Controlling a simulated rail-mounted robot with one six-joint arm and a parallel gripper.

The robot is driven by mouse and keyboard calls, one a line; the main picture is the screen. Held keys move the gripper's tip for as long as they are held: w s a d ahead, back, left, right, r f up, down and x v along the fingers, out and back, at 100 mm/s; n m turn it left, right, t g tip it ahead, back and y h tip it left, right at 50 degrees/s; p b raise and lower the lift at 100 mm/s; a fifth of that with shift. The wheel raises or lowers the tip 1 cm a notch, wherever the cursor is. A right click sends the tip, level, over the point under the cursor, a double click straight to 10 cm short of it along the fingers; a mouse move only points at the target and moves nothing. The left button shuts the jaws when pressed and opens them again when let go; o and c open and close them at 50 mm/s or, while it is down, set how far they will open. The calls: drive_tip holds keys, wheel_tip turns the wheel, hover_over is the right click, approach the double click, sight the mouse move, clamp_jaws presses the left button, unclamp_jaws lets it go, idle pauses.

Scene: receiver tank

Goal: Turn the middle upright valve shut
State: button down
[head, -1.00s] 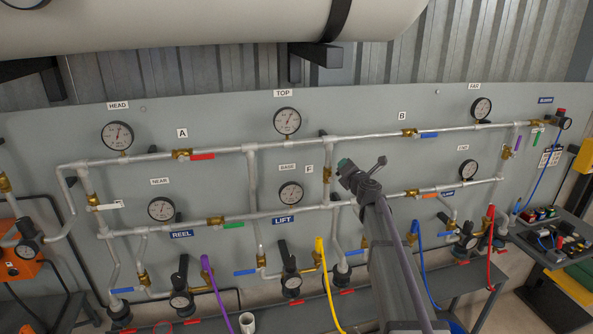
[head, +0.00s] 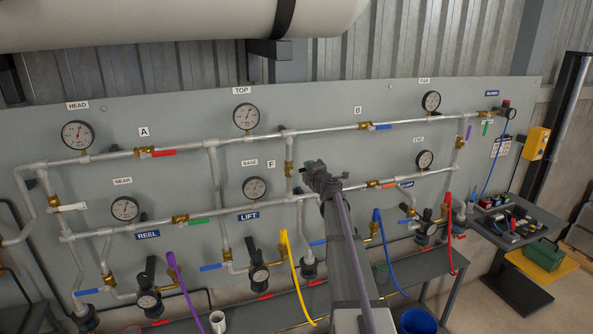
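The middle upright valve is a brass body (head: 289,170) on the upright pipe between the two long horizontal pipes, just right of the F label (head: 271,164). I see no handle on it; my gripper may hide it. My gripper (head: 314,171) is a dark shape at the end of my arm, just right of the brass body in the head view. I cannot tell whether it touches the valve. Its fingers are too small and dark to tell whether they are open or shut.
Close by are the upper pipe's blue-handled valve (head: 378,126), the lower pipe's orange-handled valve (head: 374,185) and the BASE gauge (head: 255,188). A bench (head: 385,282) runs below, with yellow (head: 288,262) and blue (head: 383,246) hoses. The board around the valve is mostly bare.

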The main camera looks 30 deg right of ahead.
idle(0.3)
drive_tip(key=c, duration=1.1)
unclamp_jaws()
drive_tip(key=shift+o, duration=0.2)
drive_tip(key=shift+s, duration=0.1)
drive_tip(key=s+a, duration=0.1)
drive_tip(key=s, duration=0.9)
drive_tip(key=shift+s+a, duration=0.25)
drive_tip(key=shift+a, duration=0.05)
